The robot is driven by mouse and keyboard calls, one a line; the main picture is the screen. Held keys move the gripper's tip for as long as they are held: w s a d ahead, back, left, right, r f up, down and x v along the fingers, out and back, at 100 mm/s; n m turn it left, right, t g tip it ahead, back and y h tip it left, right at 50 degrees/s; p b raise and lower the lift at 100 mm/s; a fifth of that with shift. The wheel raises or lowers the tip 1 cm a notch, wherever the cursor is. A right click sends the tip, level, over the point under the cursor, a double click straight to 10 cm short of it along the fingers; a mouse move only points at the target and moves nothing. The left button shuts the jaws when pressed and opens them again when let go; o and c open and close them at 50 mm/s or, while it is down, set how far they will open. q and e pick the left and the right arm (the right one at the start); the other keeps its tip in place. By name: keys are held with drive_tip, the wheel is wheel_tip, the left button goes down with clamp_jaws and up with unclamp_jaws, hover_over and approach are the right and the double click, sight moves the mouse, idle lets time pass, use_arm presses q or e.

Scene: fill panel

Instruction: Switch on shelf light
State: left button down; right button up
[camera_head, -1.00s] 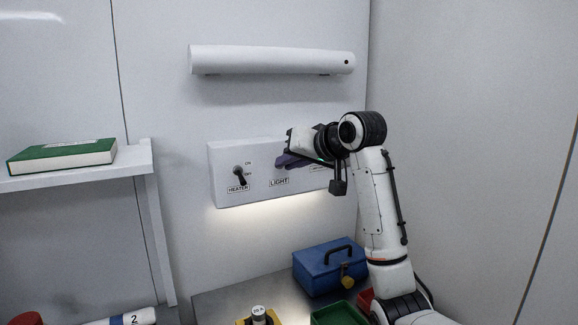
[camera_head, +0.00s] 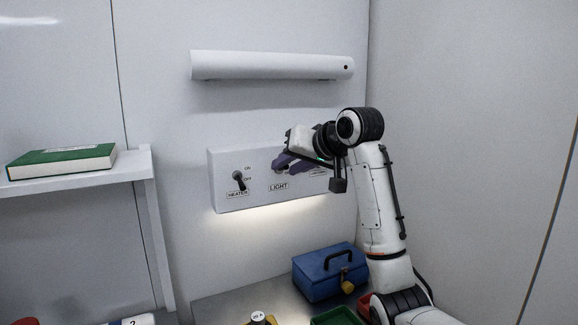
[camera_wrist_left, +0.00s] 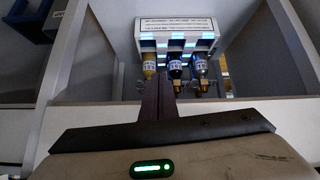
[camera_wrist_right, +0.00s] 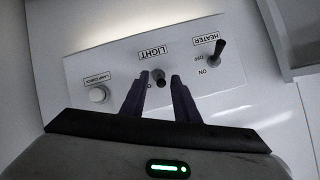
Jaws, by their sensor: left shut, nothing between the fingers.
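The white switch panel (camera_head: 225,198) is on the wall, with toggles marked HEATER and LIGHT. The LIGHT toggle (camera_wrist_right: 158,77) shows between the fingers of my right gripper (camera_wrist_right: 159,80) in the right wrist view, with a gap on each side. That gripper (camera_head: 282,165) is open at the panel in the head view and hides part of it. The HEATER toggle (camera_head: 239,180) is to its left, its lever pointing down at OFF. My left gripper (camera_wrist_left: 158,78) is shut and empty, and is outside the head view. The white tube lamp (camera_head: 272,66) above the panel looks unlit.
A round LAMP CHECK button (camera_wrist_right: 97,95) is beside the LIGHT toggle. A glow lies below the panel. A blue toolbox (camera_head: 325,272) stands on the metal counter (camera_head: 228,301). A green book (camera_head: 62,161) lies on the left shelf. Bottles (camera_wrist_left: 174,70) stand in a rack beyond my left gripper.

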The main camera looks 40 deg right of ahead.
drive_tip(key=b+v, duration=0.1)
drive_tip(key=v, duration=0.9)
drive_tip(key=shift+s, duration=0.15)
idle(0.4)
